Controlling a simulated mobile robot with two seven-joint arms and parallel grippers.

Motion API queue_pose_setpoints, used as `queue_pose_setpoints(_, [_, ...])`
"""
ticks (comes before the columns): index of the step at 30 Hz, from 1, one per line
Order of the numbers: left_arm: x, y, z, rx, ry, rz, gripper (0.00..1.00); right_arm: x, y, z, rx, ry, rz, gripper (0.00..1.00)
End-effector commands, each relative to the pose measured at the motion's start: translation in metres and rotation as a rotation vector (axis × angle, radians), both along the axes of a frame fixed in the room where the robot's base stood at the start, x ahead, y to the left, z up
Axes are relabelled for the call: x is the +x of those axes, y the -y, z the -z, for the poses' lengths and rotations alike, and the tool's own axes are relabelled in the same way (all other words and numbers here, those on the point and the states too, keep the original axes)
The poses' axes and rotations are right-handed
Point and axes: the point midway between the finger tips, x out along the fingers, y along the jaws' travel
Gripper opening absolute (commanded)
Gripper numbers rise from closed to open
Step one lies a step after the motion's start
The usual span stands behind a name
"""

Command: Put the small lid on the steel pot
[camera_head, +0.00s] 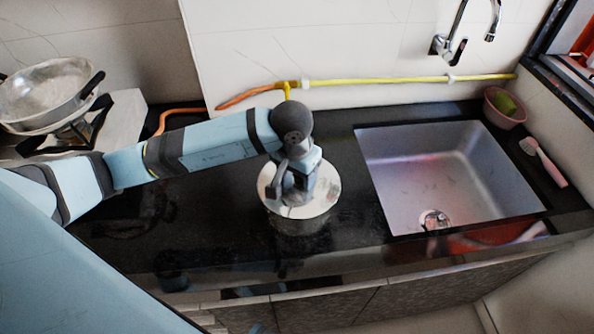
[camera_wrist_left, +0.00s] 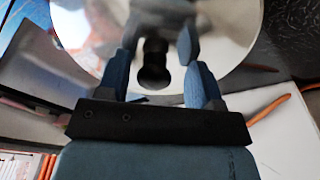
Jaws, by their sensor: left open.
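My right gripper is not in view.
A steel pan (camera_head: 42,88) with a dark handle stands on a stove at the far left. The sink (camera_head: 440,170) is at the right, with a pink bowl (camera_head: 503,108) and a brush (camera_head: 543,160) beyond. A yellow pipe (camera_head: 400,80) runs along the wall. The counter around the lid is clear.

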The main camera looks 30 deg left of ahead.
Motion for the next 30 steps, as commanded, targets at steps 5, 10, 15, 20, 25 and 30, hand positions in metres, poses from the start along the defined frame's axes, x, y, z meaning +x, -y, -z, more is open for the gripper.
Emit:
queue_pose_setpoints(5, [-0.001,0.000,-0.005,0.001,-0.002,0.002,0.63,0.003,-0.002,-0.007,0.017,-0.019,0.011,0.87])
queue_pose_setpoints(10, [-0.005,0.000,-0.042,0.000,0.004,0.003,0.63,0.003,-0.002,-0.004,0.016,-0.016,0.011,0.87])
queue_pose_setpoints(15, [-0.010,-0.001,-0.084,0.001,0.005,0.002,0.63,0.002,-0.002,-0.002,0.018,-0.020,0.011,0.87])
queue_pose_setpoints(20, [-0.015,-0.001,-0.115,0.001,0.006,0.001,0.63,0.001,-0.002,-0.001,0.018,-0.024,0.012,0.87])
queue_pose_setpoints(25, [-0.017,-0.001,-0.133,0.000,0.003,0.000,0.63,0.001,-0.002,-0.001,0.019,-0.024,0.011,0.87])
queue_pose_setpoints(30, [-0.018,-0.001,-0.138,0.001,0.001,-0.001,0.63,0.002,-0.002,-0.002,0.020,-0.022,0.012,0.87])
